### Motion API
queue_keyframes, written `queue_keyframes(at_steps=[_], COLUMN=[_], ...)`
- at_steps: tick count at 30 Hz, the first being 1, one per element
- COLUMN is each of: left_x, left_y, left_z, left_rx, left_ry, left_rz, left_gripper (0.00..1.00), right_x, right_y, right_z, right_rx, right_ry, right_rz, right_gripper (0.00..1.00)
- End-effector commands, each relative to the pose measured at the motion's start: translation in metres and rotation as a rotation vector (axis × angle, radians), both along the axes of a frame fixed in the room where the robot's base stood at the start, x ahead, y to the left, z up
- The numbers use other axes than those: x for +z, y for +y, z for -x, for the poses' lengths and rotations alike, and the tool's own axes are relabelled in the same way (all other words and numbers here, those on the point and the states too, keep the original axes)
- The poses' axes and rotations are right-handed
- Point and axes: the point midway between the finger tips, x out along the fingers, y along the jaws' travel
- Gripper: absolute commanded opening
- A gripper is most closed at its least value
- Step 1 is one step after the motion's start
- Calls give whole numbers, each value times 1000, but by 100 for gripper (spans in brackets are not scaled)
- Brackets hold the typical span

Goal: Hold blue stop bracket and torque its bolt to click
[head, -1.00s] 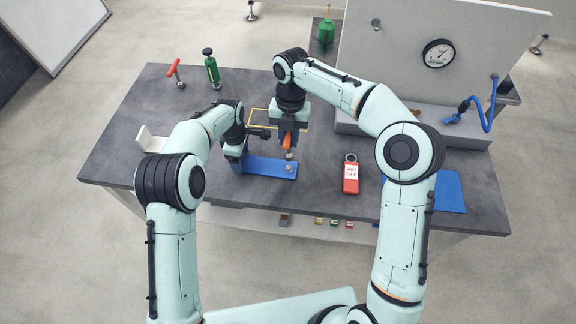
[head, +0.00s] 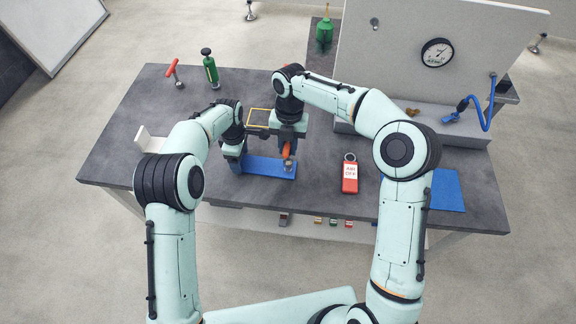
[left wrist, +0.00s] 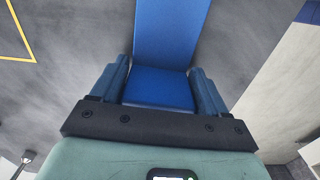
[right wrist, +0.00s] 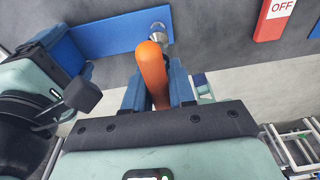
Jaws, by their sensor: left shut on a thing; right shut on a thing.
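The blue stop bracket (head: 266,168) lies on the grey table; its blue plate also shows in the left wrist view (left wrist: 168,35). My left gripper (left wrist: 160,88) is shut on the bracket's near end, with a finger on each side. My right gripper (right wrist: 157,88) is shut on an orange-handled tool (right wrist: 152,70) with a silver head (right wrist: 158,33). The tool's head is at the bracket's right end, over the bolt's place. The bolt is hidden there, and I cannot tell whether the head is fully seated on it.
A red tag (head: 350,176) and a blue mat (head: 447,190) lie to the right. A green bottle (head: 210,68) and a red-handled tool (head: 173,72) stand at the back left. A panel with a gauge (head: 437,52) stands at the back right. The front middle of the table is clear.

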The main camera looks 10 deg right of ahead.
Motion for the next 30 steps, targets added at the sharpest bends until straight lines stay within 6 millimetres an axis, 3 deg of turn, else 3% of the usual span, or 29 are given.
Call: queue_keyframes(at_steps=[30], left_x=[0], left_y=[0], left_z=[0], left_rx=[0], left_ry=[-1], left_rz=[0], left_gripper=[36], right_x=[-22], right_y=[0], right_z=[0], right_rx=[0], right_ry=[0], right_rz=[-1], right_gripper=[0])
